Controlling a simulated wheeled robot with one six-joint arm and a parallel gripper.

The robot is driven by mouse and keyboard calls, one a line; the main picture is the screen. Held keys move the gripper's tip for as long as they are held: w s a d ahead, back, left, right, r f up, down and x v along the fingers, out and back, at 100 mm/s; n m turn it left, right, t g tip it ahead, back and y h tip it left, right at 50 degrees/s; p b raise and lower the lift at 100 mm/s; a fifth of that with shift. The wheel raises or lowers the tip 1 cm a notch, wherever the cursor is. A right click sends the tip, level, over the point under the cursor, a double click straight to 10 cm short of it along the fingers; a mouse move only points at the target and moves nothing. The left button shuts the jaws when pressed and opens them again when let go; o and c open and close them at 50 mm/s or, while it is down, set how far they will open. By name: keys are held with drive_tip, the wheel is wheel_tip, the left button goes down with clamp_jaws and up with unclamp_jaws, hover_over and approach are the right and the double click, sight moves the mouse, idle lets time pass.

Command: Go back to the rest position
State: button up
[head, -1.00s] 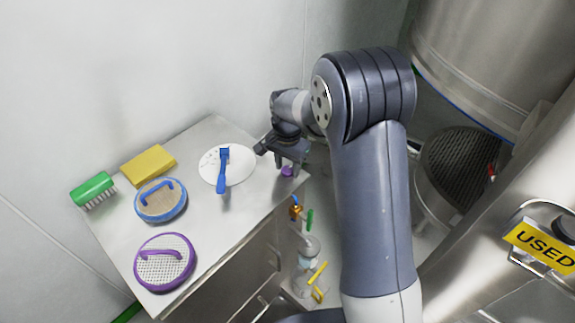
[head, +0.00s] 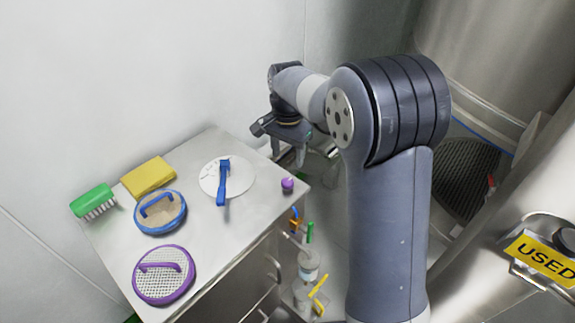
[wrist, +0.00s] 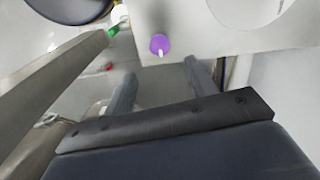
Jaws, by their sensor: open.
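My gripper (head: 289,153) is open and empty in the head view, above the back right edge of the steel table. In the wrist view my gripper (wrist: 160,92) shows its two fingers spread, with nothing between them. A small purple object (head: 288,184) stands on the table's right corner, apart from the fingers. It also shows in the wrist view as a purple round thing with a pale tip (wrist: 159,43), beyond the fingers.
The steel table (head: 222,242) holds a white disc (head: 240,178) with a blue brush (head: 222,185), a yellow sponge (head: 149,176), a green brush (head: 93,201), a blue-rimmed sieve (head: 160,226) and a purple-rimmed sieve (head: 178,289). A steel vessel bears a USED sign (head: 541,257) at right.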

sight(288, 181)
drive_tip(key=shift+r, duration=0.65)
wheel_tip(288, 181, down, 11)
drive_tip(key=shift+r, duration=0.1)
idle(0.7)
